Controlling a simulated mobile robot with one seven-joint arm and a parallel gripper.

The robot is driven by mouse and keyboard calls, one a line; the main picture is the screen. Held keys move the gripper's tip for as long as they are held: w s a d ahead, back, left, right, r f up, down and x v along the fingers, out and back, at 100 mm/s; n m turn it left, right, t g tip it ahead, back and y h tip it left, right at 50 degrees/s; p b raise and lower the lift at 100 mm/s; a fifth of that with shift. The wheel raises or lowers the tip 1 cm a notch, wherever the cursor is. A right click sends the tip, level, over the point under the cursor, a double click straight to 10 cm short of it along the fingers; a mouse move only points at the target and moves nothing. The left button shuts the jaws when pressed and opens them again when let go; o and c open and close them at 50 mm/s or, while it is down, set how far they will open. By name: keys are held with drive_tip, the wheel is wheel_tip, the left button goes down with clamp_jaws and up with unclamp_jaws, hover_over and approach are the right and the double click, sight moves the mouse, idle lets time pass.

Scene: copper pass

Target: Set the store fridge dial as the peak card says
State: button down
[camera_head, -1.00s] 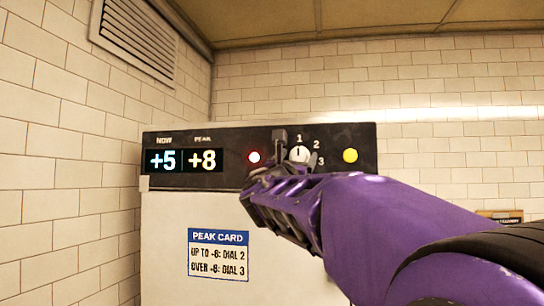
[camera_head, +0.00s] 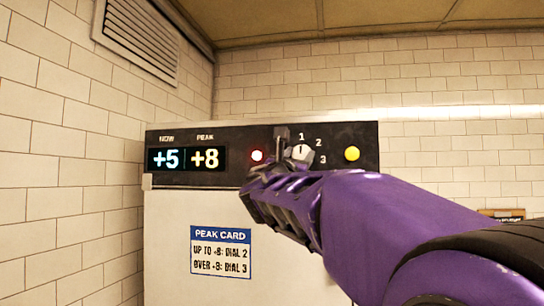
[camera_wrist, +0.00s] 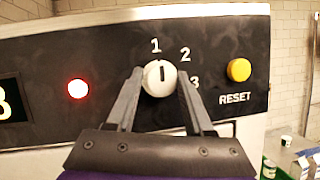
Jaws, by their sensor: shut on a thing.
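The fridge dial (camera_wrist: 160,78) is a white round knob on the black panel, with the numbers 1, 2 and 3 around its top and right. Its dark mark points up, about at 1. It also shows in the head view (camera_head: 299,151), partly covered by my gripper. My gripper (camera_wrist: 159,82) is shut on the dial, one finger on each side. The peak card (camera_head: 221,252) on the fridge front appears to read up to +8: dial 2, over +8: dial 3; its small figures are slightly blurred. The display (camera_head: 186,159) shows NOW +5 and PEAK +8.
A lit red-white lamp (camera_wrist: 78,89) is left of the dial. A yellow RESET button (camera_wrist: 239,70) is close on its right. A green bottle and a carton (camera_wrist: 304,162) stand at the lower right of the wrist view. Tiled walls are behind.

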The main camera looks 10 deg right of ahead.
drive_tip(key=m+g+h, duration=0.1)
drive_tip(key=m, duration=0.2)
drive_tip(key=m+g+h, duration=0.1)
drive_tip(key=m, duration=0.2)
drive_tip(key=shift+d+r+g, duration=0.1)
drive_tip(key=shift+g, duration=0.2)
drive_tip(key=m+g, duration=0.1)
drive_tip(key=m, duration=0.2)
drive_tip(key=m+g+h, duration=0.1)
drive_tip(key=m, duration=0.2)
drive_tip(key=shift+r+p, duration=0.1)
drive_tip(key=shift+p, duration=0.2)
drive_tip(key=shift+g, duration=0.3)
drive_tip(key=c, duration=0.6)
unclamp_jaws()
drive_tip(key=shift+o, duration=1.3)
drive_tip(key=shift+w, duration=0.15)
